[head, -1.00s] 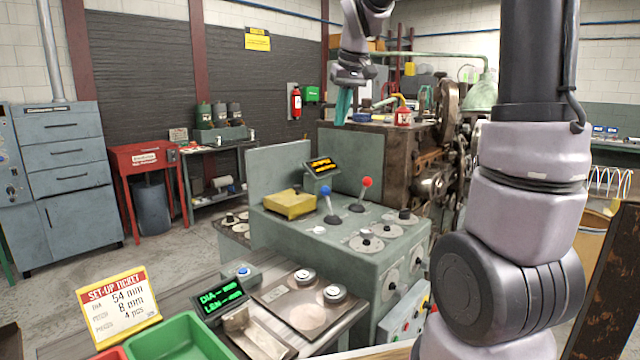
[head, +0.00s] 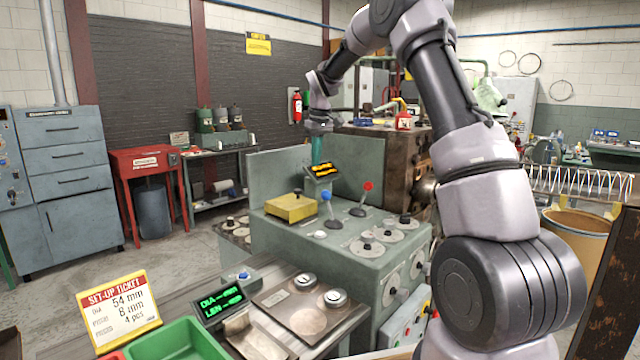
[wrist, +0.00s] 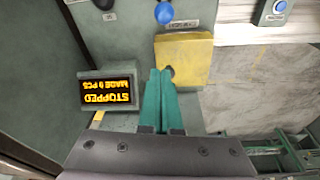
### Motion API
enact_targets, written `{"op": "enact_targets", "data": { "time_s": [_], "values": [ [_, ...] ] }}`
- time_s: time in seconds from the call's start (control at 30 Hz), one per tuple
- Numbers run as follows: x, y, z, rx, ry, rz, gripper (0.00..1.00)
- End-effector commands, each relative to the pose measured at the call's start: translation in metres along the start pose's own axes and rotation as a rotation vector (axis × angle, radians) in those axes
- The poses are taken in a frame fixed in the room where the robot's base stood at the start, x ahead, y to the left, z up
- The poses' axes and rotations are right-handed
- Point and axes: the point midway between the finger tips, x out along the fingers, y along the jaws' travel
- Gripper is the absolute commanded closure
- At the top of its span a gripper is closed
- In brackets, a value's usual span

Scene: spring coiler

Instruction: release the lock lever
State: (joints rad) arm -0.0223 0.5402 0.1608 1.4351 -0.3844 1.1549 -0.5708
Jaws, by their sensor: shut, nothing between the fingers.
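Two levers rise from the green console (head: 350,255): one with a blue knob (head: 326,197) and one with a red knob (head: 367,186). No readable label shows which is the lock lever. My gripper (head: 317,160) has teal fingers, shut and empty, pointing down behind the small orange display. In the wrist view my gripper (wrist: 160,72) overlaps the near edge of the yellow block (wrist: 190,55). The blue knob (wrist: 164,12) is beyond the block at the top edge. The red knob is outside the wrist view. I see no contact with either lever.
The orange display (wrist: 108,91) reads "STOPPED" and stands beside my fingers. An upright green panel (head: 275,178) rises behind the console. Several round dials (head: 367,246) sit on the console's right part. A set-up ticket (head: 118,310) and green tray (head: 178,340) are in front.

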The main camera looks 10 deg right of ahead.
Motion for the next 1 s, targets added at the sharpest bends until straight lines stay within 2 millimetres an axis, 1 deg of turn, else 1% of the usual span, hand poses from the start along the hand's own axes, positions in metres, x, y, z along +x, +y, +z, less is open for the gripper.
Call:
{"op": "enact_targets", "data": {
  "time_s": [0.17,0.27,0.5,0.57,0.63,0.7,0.8,1.0],
  "values": [
    [0.019,0.0,0.001,0.0,-0.003,-0.001,1.0],
    [0.038,0.0,0.001,0.0,-0.004,-0.002,1.0],
    [0.09,-0.001,0.001,0.001,-0.004,-0.002,1.0],
    [0.102,-0.001,0.001,0.001,-0.004,-0.002,1.0],
    [0.094,0.001,0.012,0.001,0.001,0.001,1.0],
    [0.091,0.0,0.022,0.001,0.0,0.0,1.0],
    [0.088,0.0,0.032,0.001,0.0,0.0,1.0],
    [0.085,-0.001,0.038,0.001,0.0,-0.001,1.0]
  ]
}}
